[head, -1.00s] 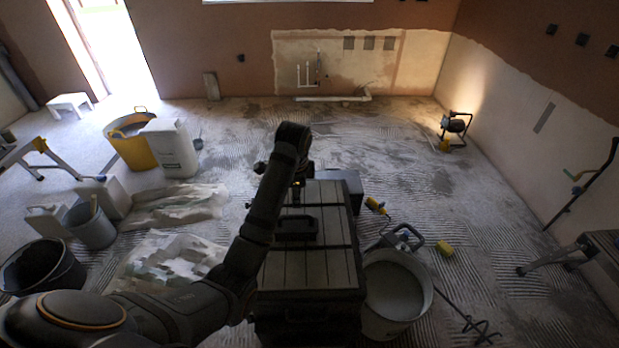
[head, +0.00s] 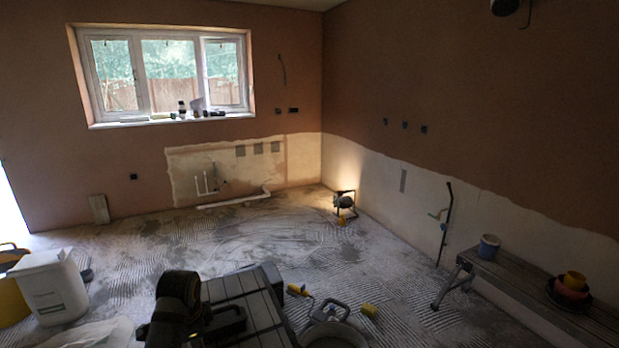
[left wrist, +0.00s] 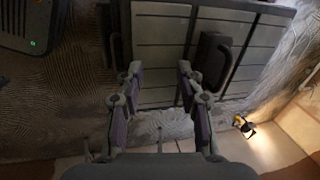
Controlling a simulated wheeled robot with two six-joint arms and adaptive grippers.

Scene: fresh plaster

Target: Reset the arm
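My left arm shows at the bottom of the head view, in front of a dark box with a slatted top (head: 240,305). Its gripper cannot be made out there. In the left wrist view my left gripper (left wrist: 158,75) has its two fingers well apart with nothing between them. The slatted box top (left wrist: 165,50) and its dark handle (left wrist: 212,60) lie beyond the fingers. My right arm and gripper are not in view.
A bucket (head: 333,336) and yellow-handled tools (head: 369,310) are on the floor right of the box. A white container (head: 50,287) stands at left. A trestle bench (head: 530,285) runs along the right wall. The floor towards the work lamp (head: 344,203) is largely clear.

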